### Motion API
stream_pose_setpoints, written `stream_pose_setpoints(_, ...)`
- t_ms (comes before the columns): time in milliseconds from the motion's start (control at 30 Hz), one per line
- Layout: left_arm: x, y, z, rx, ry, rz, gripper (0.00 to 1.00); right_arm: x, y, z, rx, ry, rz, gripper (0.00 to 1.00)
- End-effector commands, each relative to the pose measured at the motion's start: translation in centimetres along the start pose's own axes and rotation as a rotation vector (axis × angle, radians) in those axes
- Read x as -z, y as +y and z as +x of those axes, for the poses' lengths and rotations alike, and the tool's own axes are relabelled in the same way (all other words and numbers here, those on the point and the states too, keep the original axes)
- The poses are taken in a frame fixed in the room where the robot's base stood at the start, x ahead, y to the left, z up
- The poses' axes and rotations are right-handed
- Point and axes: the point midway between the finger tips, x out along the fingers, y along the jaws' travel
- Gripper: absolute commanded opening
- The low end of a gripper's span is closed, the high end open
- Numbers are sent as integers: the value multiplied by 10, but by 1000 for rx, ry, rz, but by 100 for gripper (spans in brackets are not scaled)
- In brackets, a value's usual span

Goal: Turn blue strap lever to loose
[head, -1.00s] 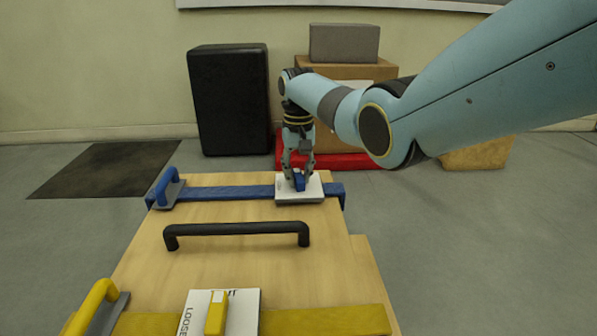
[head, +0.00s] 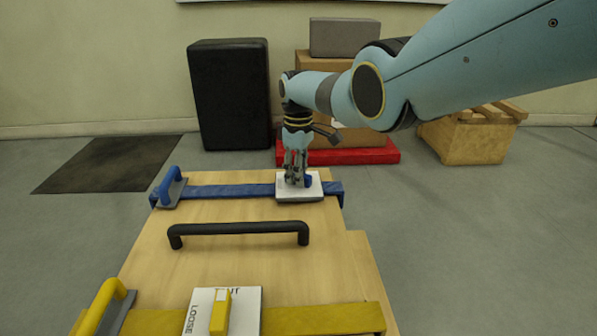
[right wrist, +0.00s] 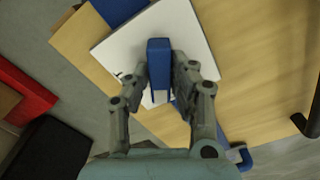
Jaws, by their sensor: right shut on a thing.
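The blue lever (right wrist: 158,68) stands on a white plate (right wrist: 196,40) in the right wrist view, between the two fingers of my right gripper (right wrist: 160,80). The fingers are shut on it. In the head view the right gripper (head: 296,178) comes down over the white plate (head: 314,191), and a bit of the blue lever (head: 308,181) shows beside the fingers. The plate sits on the blue strap (head: 235,191) at the far end of the wooden board. The plate's lettering is mostly hidden. My left gripper is out of view.
A black handle (head: 240,229) crosses the wooden board (head: 240,262). Nearer are a yellow lever (head: 220,312) on its lettered plate and a yellow strap (head: 320,319) with a yellow handle (head: 97,308). A blue handle (head: 168,185) stands at the far left. Behind are boxes and a black block (head: 229,95).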

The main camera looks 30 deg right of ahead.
Motion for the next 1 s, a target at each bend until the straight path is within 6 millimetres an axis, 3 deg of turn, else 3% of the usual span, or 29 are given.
stream_pose_setpoints(500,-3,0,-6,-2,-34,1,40,1,0,-1,-3,3,-404,0)
stream_pose_setpoints(1000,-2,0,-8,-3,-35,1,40,1,0,-1,-2,3,-526,0)
